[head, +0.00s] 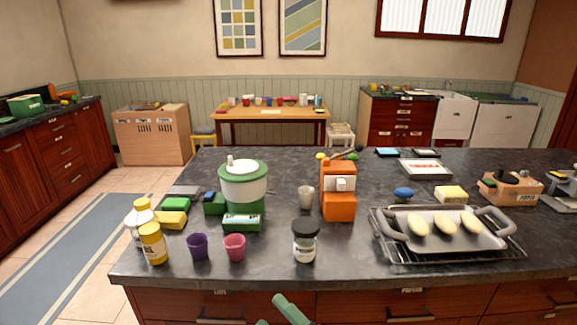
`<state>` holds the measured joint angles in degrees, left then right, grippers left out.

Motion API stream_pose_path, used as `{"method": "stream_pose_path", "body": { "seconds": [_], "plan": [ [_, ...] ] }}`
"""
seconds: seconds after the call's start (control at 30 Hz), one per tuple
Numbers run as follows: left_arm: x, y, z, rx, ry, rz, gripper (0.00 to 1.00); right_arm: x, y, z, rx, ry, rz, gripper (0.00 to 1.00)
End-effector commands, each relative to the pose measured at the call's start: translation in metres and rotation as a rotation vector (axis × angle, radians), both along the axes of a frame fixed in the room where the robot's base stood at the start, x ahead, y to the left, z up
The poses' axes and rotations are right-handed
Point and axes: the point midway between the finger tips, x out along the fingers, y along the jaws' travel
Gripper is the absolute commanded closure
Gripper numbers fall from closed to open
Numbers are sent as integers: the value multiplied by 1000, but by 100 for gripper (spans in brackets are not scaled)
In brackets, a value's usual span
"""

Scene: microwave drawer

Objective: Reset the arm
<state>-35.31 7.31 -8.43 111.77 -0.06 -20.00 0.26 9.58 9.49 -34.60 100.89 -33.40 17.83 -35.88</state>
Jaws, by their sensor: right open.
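My right gripper (280,314) shows only in part at the bottom middle edge of the head view, as pale green finger pieces in front of the island's drawers. It is open, with nothing seen between its fingers. It is apart from the dark stone countertop (340,262) and from everything on it. The rest of my right arm is outside the picture. My left gripper is not in view.
Near the front edge stand a yellow bottle (153,244), a purple cup (198,247), a pink cup (235,248) and a dark-lidded jar (304,245). A tray (490,241) on a wire rack is at right. Drawers (230,306) lie below.

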Motion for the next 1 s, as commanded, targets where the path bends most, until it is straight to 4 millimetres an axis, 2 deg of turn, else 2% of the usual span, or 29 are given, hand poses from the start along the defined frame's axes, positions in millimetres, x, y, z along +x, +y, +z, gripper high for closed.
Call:
{"method": "stream_pose_path", "body": {
  "seconds": [0.03,0.17,0.27,0.4,0.5,0.6,0.73,0.83,1.0],
  "plan": [
    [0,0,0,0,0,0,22,-2,-19,-24,61,144,-47,19],
    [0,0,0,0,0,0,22,-13,-67,-82,226,490,-172,19],
    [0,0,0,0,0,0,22,-34,-105,-129,359,744,-278,19],
    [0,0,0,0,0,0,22,-80,-154,-191,540,1061,-433,19],
    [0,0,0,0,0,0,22,-119,-183,-227,658,1249,-540,19],
    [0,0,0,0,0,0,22,-155,-205,-252,753,1389,-633,19],
    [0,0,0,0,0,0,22,-186,-222,-269,834,1497,-714,19],
    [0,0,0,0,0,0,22,-198,-227,-274,861,1534,-742,19],
    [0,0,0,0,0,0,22,-200,-229,-276,869,1542,-749,19]
  ]
}}
